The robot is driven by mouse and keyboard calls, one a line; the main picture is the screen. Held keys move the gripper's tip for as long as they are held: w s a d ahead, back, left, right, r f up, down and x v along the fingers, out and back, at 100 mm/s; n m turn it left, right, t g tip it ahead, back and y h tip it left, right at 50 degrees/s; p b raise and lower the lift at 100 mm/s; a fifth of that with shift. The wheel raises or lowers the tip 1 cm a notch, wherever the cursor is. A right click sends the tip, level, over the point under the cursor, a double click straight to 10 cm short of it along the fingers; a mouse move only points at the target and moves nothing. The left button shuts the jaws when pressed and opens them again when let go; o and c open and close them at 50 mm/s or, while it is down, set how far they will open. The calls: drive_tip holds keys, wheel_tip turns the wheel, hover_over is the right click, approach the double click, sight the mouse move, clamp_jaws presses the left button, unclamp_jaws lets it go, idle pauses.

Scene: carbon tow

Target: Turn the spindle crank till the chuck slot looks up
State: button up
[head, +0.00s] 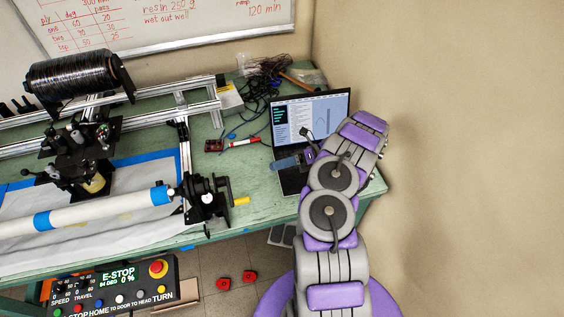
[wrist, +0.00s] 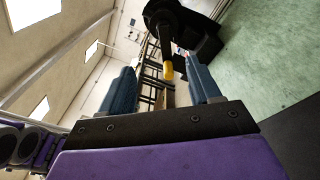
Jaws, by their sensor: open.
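The spindle crank (head: 222,190) is a black arm with a yellow handle (head: 241,201), on the black spindle head (head: 203,198) at the right end of the winder. The handle points right. The white tube (head: 100,211) with blue bands runs left from the head. I cannot make out the chuck slot. My gripper (wrist: 160,64) is open in the wrist view. The yellow handle (wrist: 168,71) shows between its two blue-grey fingers, beyond them, and I see no contact. In the head view my arm's end hangs over the laptop, right of the crank.
An open laptop (head: 311,116), a red-and-white marker (head: 246,142) and tangled cables (head: 264,84) lie on the green table (head: 262,192). Two red objects (head: 236,278) are on the floor.

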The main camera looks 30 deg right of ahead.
drive_tip(key=f+b+x, duration=0.1)
drive_tip(key=b+x, duration=0.1)
drive_tip(key=x, duration=1.4)
drive_tip(key=shift+w+a+m, duration=0.25)
drive_tip(key=shift+a+m, duration=0.1)
drive_tip(key=shift+m, duration=0.05)
drive_tip(key=shift+c, duration=0.4)
clamp_jaws()
